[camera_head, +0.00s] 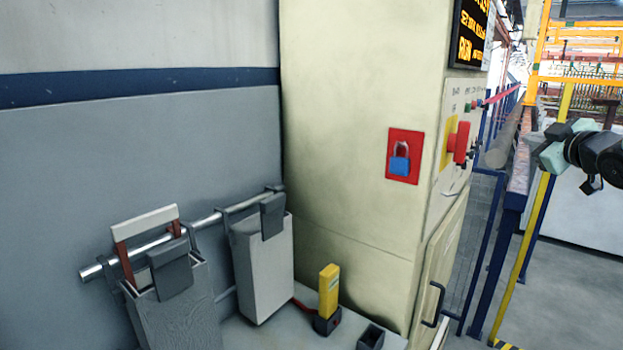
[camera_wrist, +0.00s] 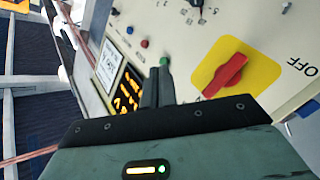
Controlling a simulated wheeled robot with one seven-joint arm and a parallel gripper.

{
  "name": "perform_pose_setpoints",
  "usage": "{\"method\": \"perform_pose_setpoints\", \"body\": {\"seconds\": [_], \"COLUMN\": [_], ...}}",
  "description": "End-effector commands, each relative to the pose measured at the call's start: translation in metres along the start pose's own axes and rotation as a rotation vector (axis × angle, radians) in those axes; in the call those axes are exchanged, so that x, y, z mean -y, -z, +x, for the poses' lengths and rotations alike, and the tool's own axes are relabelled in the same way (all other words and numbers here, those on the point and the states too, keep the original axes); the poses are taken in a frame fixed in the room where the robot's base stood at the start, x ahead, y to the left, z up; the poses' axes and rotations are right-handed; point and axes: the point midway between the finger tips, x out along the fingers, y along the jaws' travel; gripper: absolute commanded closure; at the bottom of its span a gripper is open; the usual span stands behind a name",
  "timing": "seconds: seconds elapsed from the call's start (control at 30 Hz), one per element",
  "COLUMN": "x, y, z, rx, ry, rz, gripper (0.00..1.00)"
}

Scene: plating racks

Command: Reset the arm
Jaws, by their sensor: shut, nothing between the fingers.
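My gripper (camera_head: 532,139) shows at the right edge of the head view, out to the right of the cream cabinet (camera_head: 347,130). In the wrist view its two dark fingers (camera_wrist: 158,84) stand close together with nothing held between them. Beyond the fingers is the cabinet's control panel (camera_wrist: 205,30), tilted in the picture. A red rotary switch (camera_wrist: 224,75) on a yellow plate lies to the right of the fingers. A green button (camera_wrist: 164,61) shows right by the fingertips; whether they touch it cannot be told.
A blue padlock (camera_head: 400,165) hangs on a red plate on the cabinet. At lower left, grey holders (camera_head: 262,265) hang on a metal rail (camera_head: 155,250). A yellow device (camera_head: 329,290) stands on the ledge beside them. Blue and yellow railings (camera_head: 525,260) run at right.

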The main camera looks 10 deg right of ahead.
Motion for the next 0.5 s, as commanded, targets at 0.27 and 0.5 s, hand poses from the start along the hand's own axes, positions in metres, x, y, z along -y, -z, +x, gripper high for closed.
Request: {"method": "perform_pose_setpoints", "body": {"seconds": [0.27, 0.5], "x": [0.073, 0.189], "y": [-0.003, -0.009], "z": [0.005, -0.033], "rx": [0.196, 0.531], "ry": [0.101, 0.274], "rz": [0.14, 0.329], "gripper": [1.0, 1.0]}}
